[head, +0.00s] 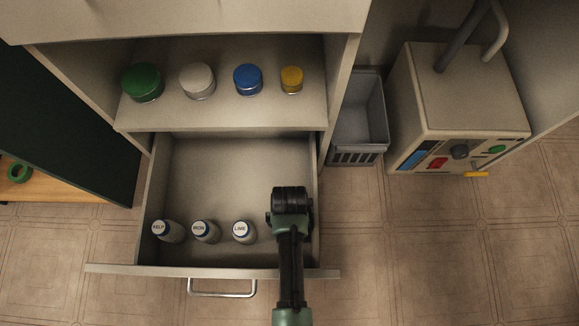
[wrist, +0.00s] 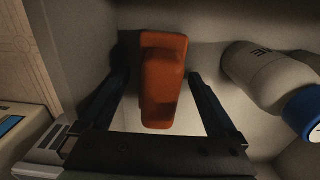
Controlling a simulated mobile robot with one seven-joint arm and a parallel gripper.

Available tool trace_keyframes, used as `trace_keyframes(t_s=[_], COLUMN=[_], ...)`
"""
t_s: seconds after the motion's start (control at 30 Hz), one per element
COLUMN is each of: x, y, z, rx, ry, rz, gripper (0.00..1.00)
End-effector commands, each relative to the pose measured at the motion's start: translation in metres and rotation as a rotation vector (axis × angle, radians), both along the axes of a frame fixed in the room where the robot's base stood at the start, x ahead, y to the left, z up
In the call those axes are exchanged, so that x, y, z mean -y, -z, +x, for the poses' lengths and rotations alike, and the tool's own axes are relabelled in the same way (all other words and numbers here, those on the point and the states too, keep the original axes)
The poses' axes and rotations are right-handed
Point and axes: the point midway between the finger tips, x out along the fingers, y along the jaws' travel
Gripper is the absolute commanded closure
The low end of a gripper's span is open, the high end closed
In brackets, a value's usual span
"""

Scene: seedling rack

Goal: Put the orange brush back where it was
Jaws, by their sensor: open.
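The orange brush (wrist: 163,85) shows in the wrist view as a blocky orange shape inside the open drawer (head: 225,272). My gripper (wrist: 158,78) is open, with one dark finger on each side of the brush and a visible gap to both. In the head view my gripper (head: 290,200) is over the right part of the drawer and hides the brush. Whether the brush rests on the drawer floor is hard to tell.
Three labelled bottles, kelp (head: 168,231), iron (head: 206,231) and lime (head: 244,231), stand along the drawer's front. Green (head: 142,82), white (head: 197,81), blue (head: 248,79) and yellow (head: 292,79) jars stand on the shelf above. A grey bin (head: 359,110) is right of the cabinet.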

Motion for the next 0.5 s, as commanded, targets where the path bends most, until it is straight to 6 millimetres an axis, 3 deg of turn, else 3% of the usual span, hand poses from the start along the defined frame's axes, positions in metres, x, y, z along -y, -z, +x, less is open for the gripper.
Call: trace_keyframes(t_s=[0.5], x=[0.0], y=[-0.096], z=[0.0], rx=[0.0], ry=[0.001], rz=[0.0], gripper=[0.06])
